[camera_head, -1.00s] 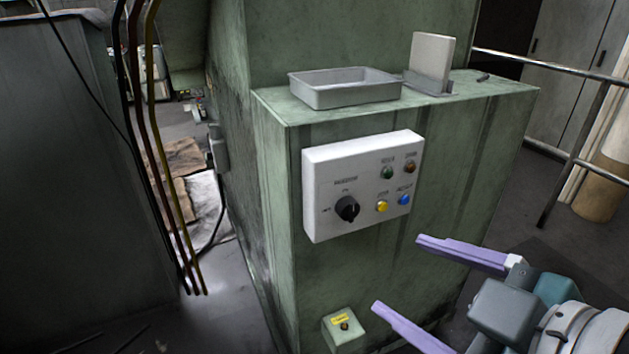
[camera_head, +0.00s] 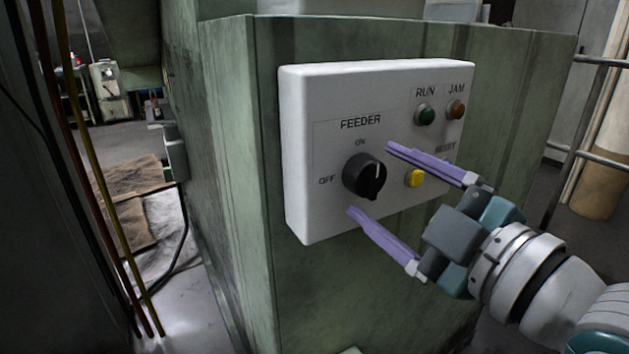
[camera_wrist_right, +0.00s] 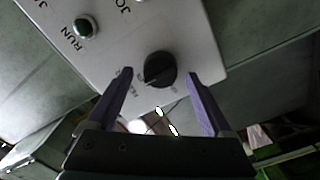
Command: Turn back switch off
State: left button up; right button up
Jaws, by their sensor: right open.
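The black rotary feeder switch (camera_head: 362,176) sits on a white control panel (camera_head: 300,110) with ON above it and OFF to its left. Its white pointer mark stands roughly upright, toward the ON side. My right gripper (camera_head: 369,179) is open, one purple finger above and right of the knob, the other below it. In the right wrist view the knob (camera_wrist_right: 160,69) shows between the two spread fingers (camera_wrist_right: 159,74), with a gap on each side. Contact is not visible. My left gripper is not in view.
The RESET button is mostly hidden by that finger. A metal railing (camera_head: 590,120) stands at the right.

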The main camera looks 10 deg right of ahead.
jog(key=shift+w+a+f+m, duration=0.1)
jog(key=shift+w+a+m, duration=0.15)
jog(key=shift+w, duration=0.2)
jog(key=shift+w+a+f+m, duration=0.1)
jog(key=shift+w+m, duration=0.15)
jog(key=shift+w, duration=0.15)
jog(key=shift+m+b, duration=0.45)
jog(key=shift+m, duration=0.65)
jog(key=shift+s+m, duration=0.15)
jog(key=shift+m, duration=1.05)
jog(key=shift+r+m+p, duration=0.25)
jog(key=shift+m+p, duration=0.05)
jog(key=shift+m, duration=0.6)
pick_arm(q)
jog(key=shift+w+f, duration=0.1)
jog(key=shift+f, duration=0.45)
pick_arm(e)
jog(key=m, duration=0.3)
jog(key=shift+d+f+m, duration=0.1)
jog(key=shift+m, duration=0.2)
jog(key=shift+c, duration=0.2)
grip_shut()
